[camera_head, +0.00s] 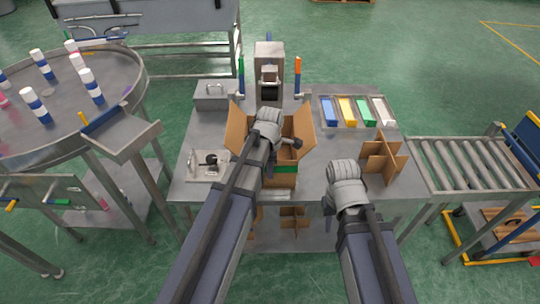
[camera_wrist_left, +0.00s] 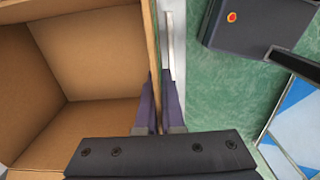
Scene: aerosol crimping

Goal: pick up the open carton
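The open carton (camera_head: 287,180) is a brown cardboard box with spread flaps and a green band on its front, standing on the metal worktable (camera_head: 330,150). My left arm covers part of it in the head view. In the left wrist view, the carton's inside (camera_wrist_left: 90,60) looks empty where visible. My left gripper (camera_wrist_left: 160,105) has one finger on each side of a carton wall, close together, with the wall pinched between them. My right gripper (camera_head: 328,204) is at the table's front edge, right of the carton and apart from it; its fingers are too hidden to read.
A cardboard divider (camera_head: 381,160) and several coloured bins (camera_head: 345,111) stand to the right. A roller conveyor (camera_head: 465,165) adjoins the table there. A press (camera_head: 269,70) stands behind the carton. A fixture plate (camera_head: 208,167) lies left. A round table (camera_head: 115,75) holds several cans.

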